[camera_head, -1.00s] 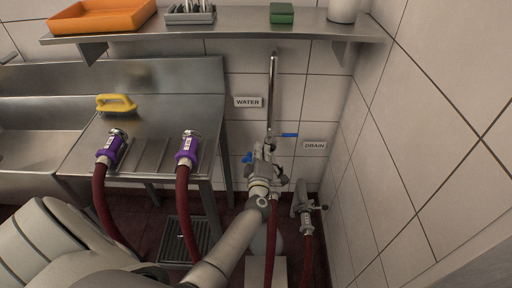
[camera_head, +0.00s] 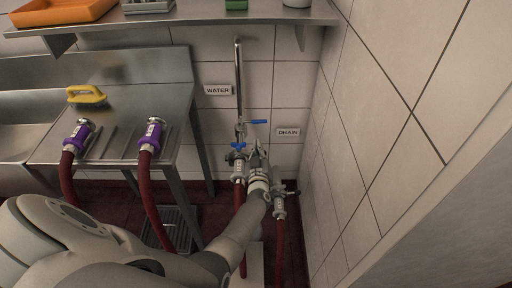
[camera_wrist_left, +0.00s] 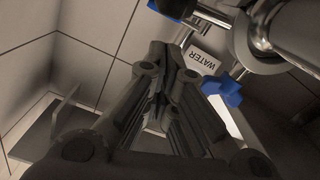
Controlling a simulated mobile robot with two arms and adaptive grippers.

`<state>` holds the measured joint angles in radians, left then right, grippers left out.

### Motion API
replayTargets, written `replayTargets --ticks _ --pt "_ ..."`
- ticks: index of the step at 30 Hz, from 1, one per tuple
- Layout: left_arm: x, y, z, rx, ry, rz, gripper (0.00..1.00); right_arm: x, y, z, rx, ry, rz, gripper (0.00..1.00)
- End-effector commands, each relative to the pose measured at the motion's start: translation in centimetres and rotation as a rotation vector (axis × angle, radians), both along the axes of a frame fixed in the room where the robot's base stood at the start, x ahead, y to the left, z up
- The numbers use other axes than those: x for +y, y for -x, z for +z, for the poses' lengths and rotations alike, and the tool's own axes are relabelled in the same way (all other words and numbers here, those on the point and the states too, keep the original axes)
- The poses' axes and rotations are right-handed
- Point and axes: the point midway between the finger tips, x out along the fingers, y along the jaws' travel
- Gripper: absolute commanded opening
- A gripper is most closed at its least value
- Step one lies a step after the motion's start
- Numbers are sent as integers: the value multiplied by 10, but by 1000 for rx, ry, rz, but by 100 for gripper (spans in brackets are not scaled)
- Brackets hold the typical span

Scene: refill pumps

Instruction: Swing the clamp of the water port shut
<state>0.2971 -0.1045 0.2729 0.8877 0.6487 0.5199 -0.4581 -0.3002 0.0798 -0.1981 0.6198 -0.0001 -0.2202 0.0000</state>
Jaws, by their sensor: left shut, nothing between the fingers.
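The water port (camera_head: 238,160) sits at the lower end of the steel wall pipe, with a red hose (camera_head: 239,205) hanging below it. A blue winged piece (camera_head: 238,146) shows at the port; it also shows in the left wrist view (camera_wrist_left: 222,90), beside a shiny metal fitting (camera_wrist_left: 262,45). I cannot tell how far the clamp is swung. My left gripper (camera_head: 261,148) is just right of the port, fingers shut and empty. In the left wrist view its fingers (camera_wrist_left: 174,60) meet, apart from the blue piece in the picture. My right gripper is not in view.
The drain port (camera_head: 279,195) with its hose is close right of my left arm, near the tiled side wall (camera_head: 370,130). A blue valve lever (camera_head: 258,122) sticks out above. Two purple-collared hoses (camera_head: 151,138) lie on the steel bench at left.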

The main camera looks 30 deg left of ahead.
Motion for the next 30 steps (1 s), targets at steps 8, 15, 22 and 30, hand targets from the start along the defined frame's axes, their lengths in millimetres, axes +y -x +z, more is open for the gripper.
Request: replayTargets --ticks 8,15,22,30 --pt "-7 -4 -17 15 -24 0 0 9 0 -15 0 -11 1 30" --pt "-9 -5 -21 14 -23 1 0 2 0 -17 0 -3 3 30" --pt "-9 -5 -21 15 -22 0 0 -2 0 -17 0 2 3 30" --pt "-9 -5 -21 15 -21 -1 0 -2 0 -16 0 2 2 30"
